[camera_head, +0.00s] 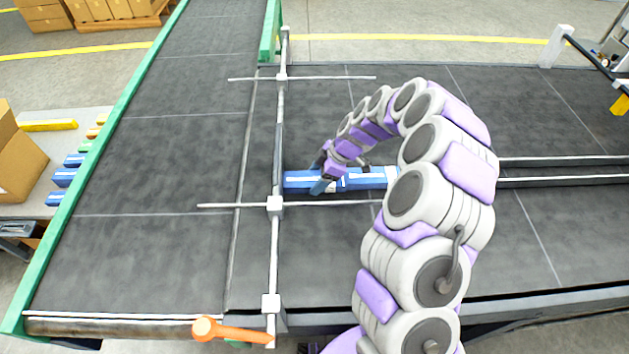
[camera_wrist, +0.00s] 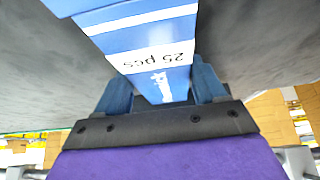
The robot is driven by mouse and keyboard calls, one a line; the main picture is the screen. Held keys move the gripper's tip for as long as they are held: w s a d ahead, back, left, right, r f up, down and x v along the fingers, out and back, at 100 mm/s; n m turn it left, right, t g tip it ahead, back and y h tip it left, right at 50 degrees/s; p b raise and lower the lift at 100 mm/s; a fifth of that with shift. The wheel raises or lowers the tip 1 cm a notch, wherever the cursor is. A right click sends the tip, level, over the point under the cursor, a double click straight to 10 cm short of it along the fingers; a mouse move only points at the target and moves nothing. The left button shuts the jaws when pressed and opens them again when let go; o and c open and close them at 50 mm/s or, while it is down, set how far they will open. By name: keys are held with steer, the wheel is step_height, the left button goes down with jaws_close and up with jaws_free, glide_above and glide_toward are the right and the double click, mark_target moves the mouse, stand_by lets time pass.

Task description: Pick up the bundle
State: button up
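The bundle (camera_head: 300,180) is a long blue stack with white bands. It lies on the dark belt, just right of the grey upright rail, and my arm hides part of its right side. In the wrist view the bundle (camera_wrist: 150,45) shows a white band printed "25 pcs". My gripper (camera_head: 326,177) is at the bundle from above. In the wrist view the two blue fingers of my gripper (camera_wrist: 163,88) stand on either side of the bundle's near part. The fingers sit close to its sides, but I cannot tell whether both press on it.
A grey rail (camera_head: 279,130) with crossbars stands left of the bundle. A green-edged belt (camera_head: 160,165) runs along the left. An orange handle (camera_head: 232,331) is at the front. Cardboard boxes (camera_head: 18,160) stand at far left. The belt (camera_head: 540,110) to the right is mostly clear.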

steer(key=c, duration=0.7)
steer(key=shift+r, duration=0.1)
